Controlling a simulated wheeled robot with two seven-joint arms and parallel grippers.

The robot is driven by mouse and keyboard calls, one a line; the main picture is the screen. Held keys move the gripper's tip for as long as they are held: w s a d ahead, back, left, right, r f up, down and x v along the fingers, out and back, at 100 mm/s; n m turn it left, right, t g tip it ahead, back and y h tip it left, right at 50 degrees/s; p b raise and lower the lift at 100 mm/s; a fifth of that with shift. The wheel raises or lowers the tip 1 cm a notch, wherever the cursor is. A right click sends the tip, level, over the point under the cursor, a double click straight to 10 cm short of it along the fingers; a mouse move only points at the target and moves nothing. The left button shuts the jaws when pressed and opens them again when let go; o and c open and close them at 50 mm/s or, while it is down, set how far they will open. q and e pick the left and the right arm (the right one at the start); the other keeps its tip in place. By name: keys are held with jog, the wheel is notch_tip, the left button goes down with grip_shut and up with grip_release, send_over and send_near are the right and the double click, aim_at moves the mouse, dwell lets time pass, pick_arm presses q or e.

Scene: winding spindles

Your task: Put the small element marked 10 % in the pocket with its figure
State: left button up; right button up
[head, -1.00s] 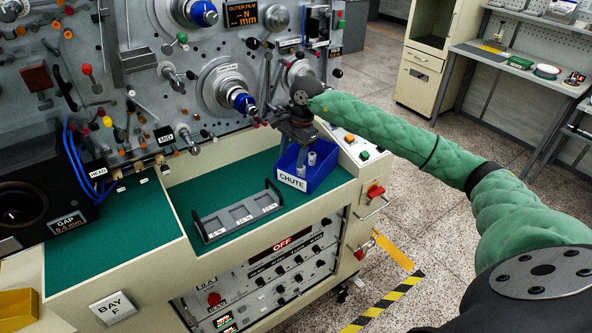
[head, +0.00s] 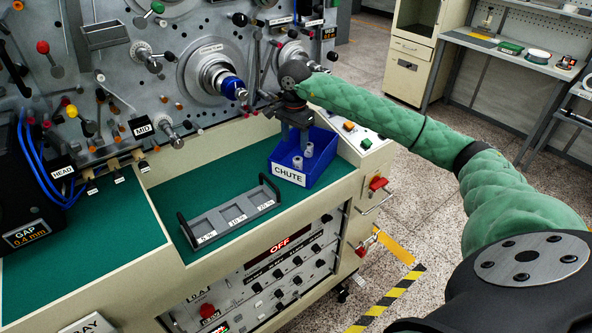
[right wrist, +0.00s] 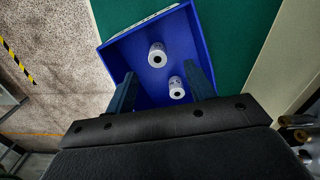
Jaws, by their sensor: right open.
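The blue bin marked CHUTE (head: 322,172) stands on the green bench top. Two small whitish cylinders with dark centre holes are in it: one (right wrist: 157,55) nearer the labelled wall, the other (right wrist: 177,88) closer to my right finger pad. Their figures are not readable. My right gripper (head: 295,140) is over the bin, pointing down; in the right wrist view its open fingers (right wrist: 162,90) straddle the nearer cylinder's area, holding nothing. The grey pocket tray (head: 230,204) lies left of the bin, its pockets empty, with small percent labels; the middle one appears to read 10 %. My left gripper is out of view.
The machine panel with knobs, levers and a blue-tipped spindle (head: 233,88) rises behind the bench. The tray has upright end handles. Green bench top (head: 165,190) is free around the tray. A black GAP unit (head: 30,215) stands at the left.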

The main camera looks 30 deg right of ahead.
aim_at(298, 159)
jog(key=shift+s+f, duration=0.1)
jog(key=shift+f, duration=0.45)
notch_tip(298, 159, down, 2)
jog(key=shift+p, duration=0.4)
jog(key=f+p, duration=0.2)
jog(key=f, duration=0.1)
jog(key=f+p, duration=0.1)
jog(key=shift+s+d+f, duration=0.1)
jog(key=shift+d+f, duration=0.15)
jog(key=shift+d, duration=0.15)
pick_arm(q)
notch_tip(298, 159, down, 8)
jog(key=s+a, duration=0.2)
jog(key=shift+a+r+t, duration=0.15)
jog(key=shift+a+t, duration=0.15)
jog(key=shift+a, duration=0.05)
pick_arm(e)
jog(key=shift+f, duration=0.5)
jog(key=c, duration=1)
jog(key=shift+c, duration=0.2)
